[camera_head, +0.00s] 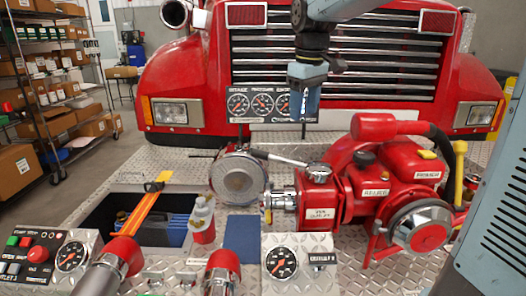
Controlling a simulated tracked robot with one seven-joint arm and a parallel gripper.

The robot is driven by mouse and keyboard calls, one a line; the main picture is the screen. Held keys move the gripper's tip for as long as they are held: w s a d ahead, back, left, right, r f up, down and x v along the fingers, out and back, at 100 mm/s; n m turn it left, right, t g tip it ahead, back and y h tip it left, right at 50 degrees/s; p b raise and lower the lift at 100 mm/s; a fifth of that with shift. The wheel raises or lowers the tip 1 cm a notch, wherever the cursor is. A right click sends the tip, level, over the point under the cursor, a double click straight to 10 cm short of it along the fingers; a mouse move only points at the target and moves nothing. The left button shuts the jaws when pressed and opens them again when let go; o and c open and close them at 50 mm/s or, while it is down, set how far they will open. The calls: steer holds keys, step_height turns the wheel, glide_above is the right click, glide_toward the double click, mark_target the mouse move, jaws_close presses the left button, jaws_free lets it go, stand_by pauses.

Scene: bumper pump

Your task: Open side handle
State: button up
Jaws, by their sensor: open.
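The red pump (385,180) stands on the diamond-plate bumper, right of centre. A yellow upright handle (459,160) stands at the pump's right side. I cannot tell which of these is the side handle. My gripper (305,104) hangs from the top, above and behind the lever, in front of the gauge panel and apart from both handles. It is open, and its fingers are small and hard to make out. No object shows between them.
The gauge panel (262,103) stands before the truck grille (390,65). A dark recess (120,212) with an orange tool (145,208) lies at left; a bottle (203,218) stands beside it. Buttons, a gauge (281,262) and red-collared pipes fill the front. A grey cabinet (500,190) borders the right.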

steer(key=w+a+f+n+g, duration=0.2)
steer(key=w+a+n, duration=0.1)
steer(key=w+a, duration=0.3)
steer(key=w+a+f+n+g, duration=0.1)
steer(key=w+a+f+n, duration=0.2)
steer(key=w, duration=0.5)
steer(key=f, duration=0.4)
steer(key=s+f, duration=0.1)
steer(key=f, duration=0.3)
steer(key=a+f, duration=0.1)
steer(key=f, duration=0.3)
steer(key=shift+s+a+f, duration=0.1)
steer(key=shift+s+f, duration=0.2)
steer(key=shift+f, duration=0.1)
steer(key=shift+c, duration=0.4)
jaws_close()
steer(key=shift+d, duration=0.25)
steer(key=shift+a, duration=0.2)
